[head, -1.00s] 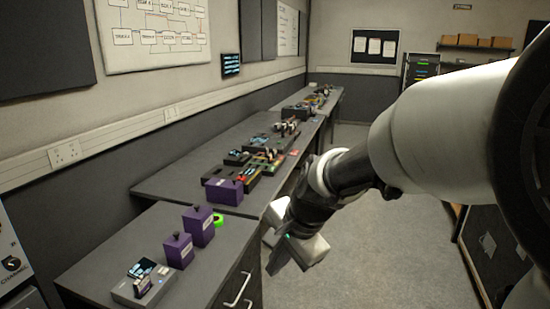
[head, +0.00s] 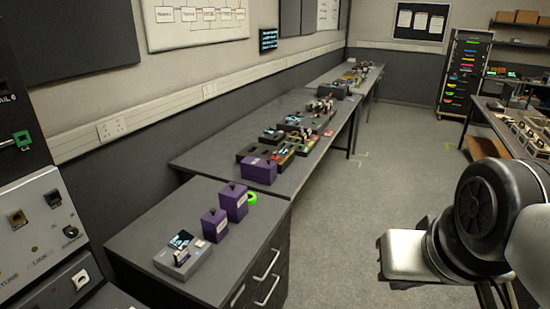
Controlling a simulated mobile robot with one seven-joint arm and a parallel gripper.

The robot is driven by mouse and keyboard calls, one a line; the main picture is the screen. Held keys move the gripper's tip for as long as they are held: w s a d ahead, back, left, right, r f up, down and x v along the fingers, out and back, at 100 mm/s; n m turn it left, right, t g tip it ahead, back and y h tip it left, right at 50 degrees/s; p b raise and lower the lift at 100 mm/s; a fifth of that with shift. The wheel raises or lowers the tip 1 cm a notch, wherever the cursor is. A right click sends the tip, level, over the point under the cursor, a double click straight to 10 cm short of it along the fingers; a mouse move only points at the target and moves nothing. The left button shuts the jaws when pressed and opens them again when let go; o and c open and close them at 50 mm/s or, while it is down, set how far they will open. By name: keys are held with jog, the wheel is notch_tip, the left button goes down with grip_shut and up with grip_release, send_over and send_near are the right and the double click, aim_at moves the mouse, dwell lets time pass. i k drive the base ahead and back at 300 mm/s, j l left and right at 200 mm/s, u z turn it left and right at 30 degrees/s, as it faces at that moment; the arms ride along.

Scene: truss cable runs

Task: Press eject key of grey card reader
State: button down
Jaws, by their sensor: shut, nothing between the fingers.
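The grey card reader (head: 182,257) sits on the near end of the dark drawer cabinet, at lower left in the head view. It has a lit blue-and-white screen, a small dark upright piece at its front and a pale patch on its right side. Its eject key is too small to pick out for certain. My gripper (head: 405,257) is at the lower right, over the aisle floor in the picture and well clear of the reader. It is shut and empty, with its pale housing showing and its fingers mostly hidden.
Another purple block (head: 259,170) and several devices are on the bench (head: 215,150) beyond. A panel rack (head: 40,230) is at left. The aisle floor (head: 335,220) is clear.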

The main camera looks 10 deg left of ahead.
aim_at(201, 244)
jog(key=u, duration=1.4)
